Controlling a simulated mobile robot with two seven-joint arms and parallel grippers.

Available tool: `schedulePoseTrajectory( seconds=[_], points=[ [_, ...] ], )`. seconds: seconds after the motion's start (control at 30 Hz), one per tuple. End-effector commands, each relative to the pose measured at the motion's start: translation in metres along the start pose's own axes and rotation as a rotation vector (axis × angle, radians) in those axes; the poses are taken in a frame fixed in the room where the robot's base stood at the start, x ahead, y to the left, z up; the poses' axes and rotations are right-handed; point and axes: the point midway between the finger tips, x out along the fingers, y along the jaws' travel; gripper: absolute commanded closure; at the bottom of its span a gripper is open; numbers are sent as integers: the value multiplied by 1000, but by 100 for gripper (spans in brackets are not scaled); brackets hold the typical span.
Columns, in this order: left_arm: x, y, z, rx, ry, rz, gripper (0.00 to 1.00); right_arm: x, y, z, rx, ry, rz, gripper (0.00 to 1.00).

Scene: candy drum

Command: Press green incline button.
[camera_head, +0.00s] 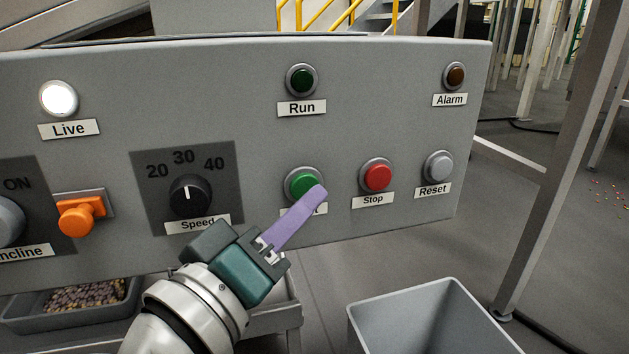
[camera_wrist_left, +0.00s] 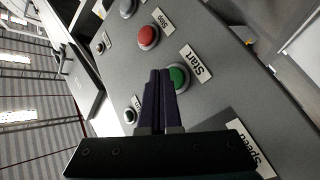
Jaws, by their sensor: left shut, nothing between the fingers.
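A green push button (camera_head: 302,184) sits on the grey control panel (camera_head: 400,110). Its label is partly covered in the head view and reads "Start" in the wrist view. My left gripper (camera_head: 319,192) is shut and empty, with its purple fingers overlapping the button's lower right edge. In the left wrist view the shut fingertips (camera_wrist_left: 160,72) are right beside the green button (camera_wrist_left: 180,77); I cannot tell if they touch it. The part-cut label "ncline" (camera_head: 24,252) is at far left, under a grey knob (camera_head: 8,222) marked ON. No green button shows there. My right gripper is not in view.
A red Stop button (camera_head: 376,175) and a grey Reset button (camera_head: 438,167) are to the right. A black Speed knob (camera_head: 190,194) and an orange switch (camera_head: 80,215) are to the left. A grey bin (camera_head: 440,310) stands below the panel.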

Motion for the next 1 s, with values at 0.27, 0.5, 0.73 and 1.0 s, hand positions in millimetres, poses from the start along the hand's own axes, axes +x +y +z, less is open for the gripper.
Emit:
schedulePoseTrajectory(
  seconds=[0.27, 0.5, 0.73, 1.0],
  points=[
    [3, -3, -3, 1, 0, 0, 100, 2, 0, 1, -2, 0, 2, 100],
    [4, -3, -2, 1, 0, 0, 100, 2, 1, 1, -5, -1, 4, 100],
    [5, -4, -4, 1, -1, -1, 100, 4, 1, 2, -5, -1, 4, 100],
    [8, -6, -5, 1, -1, -1, 100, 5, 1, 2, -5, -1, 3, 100]
  ],
)
